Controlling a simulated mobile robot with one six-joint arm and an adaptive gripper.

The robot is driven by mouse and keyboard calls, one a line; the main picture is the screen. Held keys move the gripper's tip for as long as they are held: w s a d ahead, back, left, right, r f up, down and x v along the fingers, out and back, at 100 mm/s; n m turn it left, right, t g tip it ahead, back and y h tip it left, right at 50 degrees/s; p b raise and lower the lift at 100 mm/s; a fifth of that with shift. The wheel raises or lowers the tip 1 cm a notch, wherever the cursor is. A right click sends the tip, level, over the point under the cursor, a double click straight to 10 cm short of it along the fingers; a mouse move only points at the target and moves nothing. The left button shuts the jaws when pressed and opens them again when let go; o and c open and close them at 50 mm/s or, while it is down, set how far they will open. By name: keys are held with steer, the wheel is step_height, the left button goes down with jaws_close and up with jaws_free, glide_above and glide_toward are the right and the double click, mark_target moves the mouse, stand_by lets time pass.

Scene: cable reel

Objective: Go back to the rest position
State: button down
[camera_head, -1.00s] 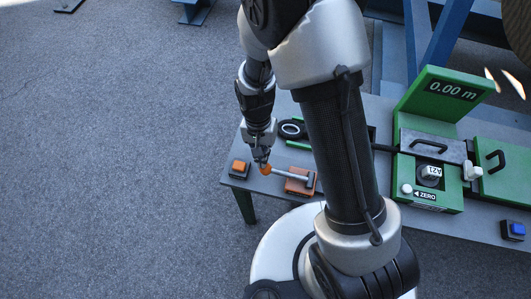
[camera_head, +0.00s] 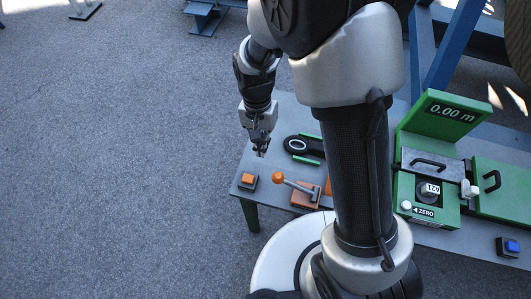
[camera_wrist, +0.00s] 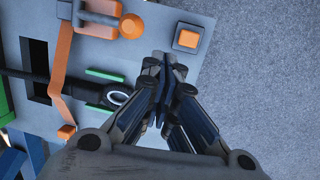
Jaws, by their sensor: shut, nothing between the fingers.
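My gripper (camera_head: 261,150) is shut and empty. In the head view it hangs above the left part of the grey table, apart from everything on it. In the wrist view my gripper (camera_wrist: 163,62) shows its fingers together over the table's edge and the ground beyond. The lever with the orange ball knob (camera_head: 278,177) stands on its orange base below and right of the gripper, untouched. The knob also shows at the top of the wrist view (camera_wrist: 131,26).
An orange button (camera_head: 248,180) sits at the table's near left corner. A black tool with a ring (camera_head: 298,145) lies between green strips. The green measuring device (camera_head: 440,112) reads 0.00 m. A blue button (camera_head: 512,246) is at the right. Open ground lies left of the table.

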steer(key=shift+w+a+r, duration=0.15)
steer(key=shift+w+r, duration=0.05)
steer(key=shift+r, duration=0.65)
stand_by(0.6)
